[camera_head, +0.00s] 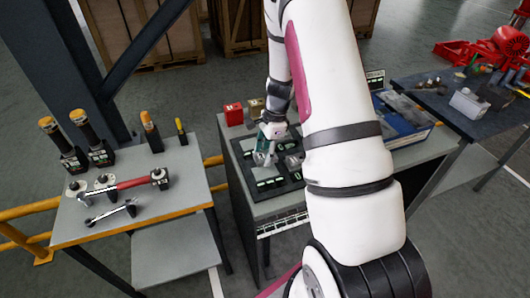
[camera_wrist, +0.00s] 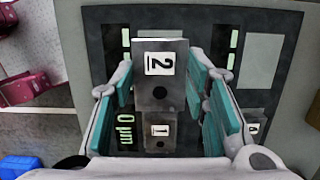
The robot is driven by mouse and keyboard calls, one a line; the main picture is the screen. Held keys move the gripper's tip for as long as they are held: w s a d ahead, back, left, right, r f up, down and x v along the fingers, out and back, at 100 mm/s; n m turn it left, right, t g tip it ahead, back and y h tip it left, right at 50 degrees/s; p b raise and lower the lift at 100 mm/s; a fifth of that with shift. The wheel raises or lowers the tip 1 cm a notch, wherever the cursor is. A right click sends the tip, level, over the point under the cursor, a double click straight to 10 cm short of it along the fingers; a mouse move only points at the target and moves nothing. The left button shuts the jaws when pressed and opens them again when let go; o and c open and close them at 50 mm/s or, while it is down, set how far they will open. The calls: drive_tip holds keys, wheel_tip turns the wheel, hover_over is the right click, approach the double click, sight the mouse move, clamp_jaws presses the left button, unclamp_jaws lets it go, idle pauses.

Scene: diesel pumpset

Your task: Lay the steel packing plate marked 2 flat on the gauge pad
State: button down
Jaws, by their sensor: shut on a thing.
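The steel packing plate marked 2 (camera_wrist: 161,88) is between the teal finger pads of my gripper (camera_wrist: 166,78) in the wrist view, shut on it. The plate has a white label and a dark round hole. Below it in that view is a steel plate marked 1 (camera_wrist: 160,134). A display reading 0 µm (camera_wrist: 125,127) is beside that plate. I cannot tell for certain which surface is the gauge pad. In the head view my gripper (camera_head: 266,157) is over the dark board (camera_head: 242,160) on the middle bench; the plate is too small to make out there.
Another labelled plate (camera_wrist: 254,130) is partly hidden by my right finger. A pale square (camera_wrist: 262,62) is on the board. A red block (camera_head: 233,114) and a tan block (camera_head: 256,107) stand behind the board. A blue case (camera_head: 405,122) lies to the right.

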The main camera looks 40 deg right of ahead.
sight(265, 172)
drive_tip(key=shift+f+b, duration=0.95)
drive_tip(key=shift+f, duration=1.35)
drive_tip(key=shift+f+b, duration=0.35)
drive_tip(key=shift+f, duration=0.3)
drive_tip(key=c, duration=0.8)
unclamp_jaws()
drive_tip(key=shift+c, duration=0.2)
drive_tip(key=r, duration=0.4)
drive_tip(key=d+r, duration=0.1)
drive_tip(key=r, duration=0.2)
drive_tip(key=d+r, duration=0.1)
drive_tip(key=r, duration=0.3)
drive_tip(key=shift+s+d+r, duration=0.15)
drive_tip(key=shift+s+r, duration=0.15)
drive_tip(key=shift+r, duration=0.05)
